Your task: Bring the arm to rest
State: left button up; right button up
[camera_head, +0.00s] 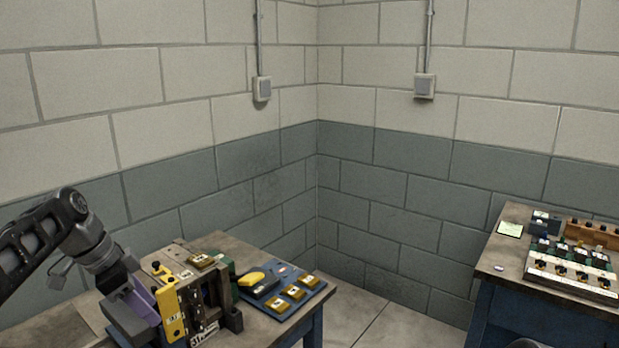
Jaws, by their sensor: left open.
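My left arm comes in from the left edge, and its gripper (133,306) points down over the front left part of the left table (262,337). The gripper is open. It is close beside a fixture with a yellow plate (171,314) and a pale block. I cannot tell whether it touches the fixture, and the fingertips are partly hidden among these parts. My right gripper is not in view.
Behind the fixture, a blue board (307,297) holds several yellow-topped blocks. A right table (489,262) carries a rack of small parts (571,275) and a pale green card (510,229). Bare floor (398,326) lies between the tables. Block walls close the corner.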

pick_arm(q)
jog(key=w+d+f+n+t, duration=0.1)
jog(key=w+f+n+t, duration=0.2)
jog(key=w+f+n, duration=0.5)
jog(key=s+d+f+n, duration=0.25)
jog(key=d+f, duration=0.25)
jog(key=f, duration=0.6)
jog(key=s+d+f+n, duration=0.25)
jog(key=d+f, duration=0.25)
jog(key=f, duration=0.6)
jog(key=s+d+f+g, duration=0.1)
jog(key=s+d+f, duration=0.3)
jog(key=s, duration=0.6)
jog(key=s+d+f+g, duration=0.2)
jog(key=s+d+f, duration=0.2)
jog(key=s, duration=0.6)
jog(key=s+d+f+g, duration=0.2)
jog(key=s+d+f, duration=0.3)
jog(key=s+f, duration=0.3)
jog(key=s, duration=0.2)
jog(key=shift+s, duration=0.4)
jog(key=shift+a, duration=0.1)
jog(key=shift+c, duration=0.8)
